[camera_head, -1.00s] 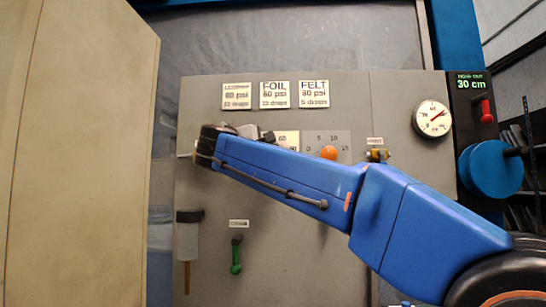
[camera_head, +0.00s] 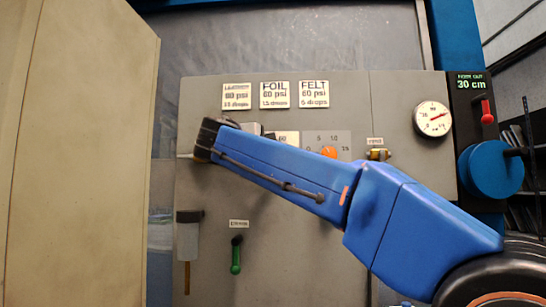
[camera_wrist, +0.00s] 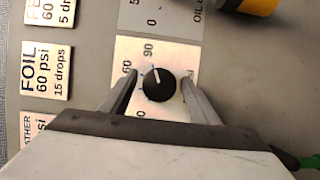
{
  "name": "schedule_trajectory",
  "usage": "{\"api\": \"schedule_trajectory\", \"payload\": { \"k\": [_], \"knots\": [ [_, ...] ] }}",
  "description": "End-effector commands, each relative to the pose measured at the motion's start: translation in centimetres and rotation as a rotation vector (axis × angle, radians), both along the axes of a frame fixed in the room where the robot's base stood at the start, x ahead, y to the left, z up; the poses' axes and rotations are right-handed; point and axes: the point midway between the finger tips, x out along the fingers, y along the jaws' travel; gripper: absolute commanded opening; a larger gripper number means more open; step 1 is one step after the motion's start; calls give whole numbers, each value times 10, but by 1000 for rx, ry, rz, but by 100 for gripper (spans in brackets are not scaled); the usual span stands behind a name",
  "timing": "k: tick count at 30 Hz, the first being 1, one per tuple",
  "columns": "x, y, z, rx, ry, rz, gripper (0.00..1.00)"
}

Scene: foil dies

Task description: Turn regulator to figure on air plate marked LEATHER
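The regulator knob (camera_wrist: 159,85) is black with a white pointer line, on a pale dial plate (camera_wrist: 185,55). Its pointer aims up and slightly left in the wrist view, near the 90 mark. My gripper (camera_wrist: 160,82) has one finger on each side of the knob, with narrow gaps showing, so it looks open around it. In the head view my arm hides the knob; part of its dial plate (camera_head: 287,138) shows. The LEATHER plate (camera_head: 236,96) is top left on the panel; its psi figure is blurred, perhaps 80 or 90. The gauge (camera_head: 432,118) has a red needle pointing right and slightly up.
The FOIL plate (camera_head: 274,95) and FELT plate (camera_head: 314,94) read 60 psi. An orange knob (camera_head: 328,152) is right of the regulator. A green lever (camera_head: 236,255) hangs below, a red lever (camera_head: 487,111) at right. A beige cabinet (camera_head: 80,150) fills the left.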

Motion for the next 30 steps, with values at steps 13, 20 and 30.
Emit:
{"api": "schedule_trajectory", "payload": {
  "k": [13, 20, 30],
  "knots": [
    [-11, 5, 1, 0, -1, 2, 55],
    [-47, 22, 1, -1, -2, 4, 55],
    [-104, 48, 1, 0, -1, 4, 55]
  ]
}}
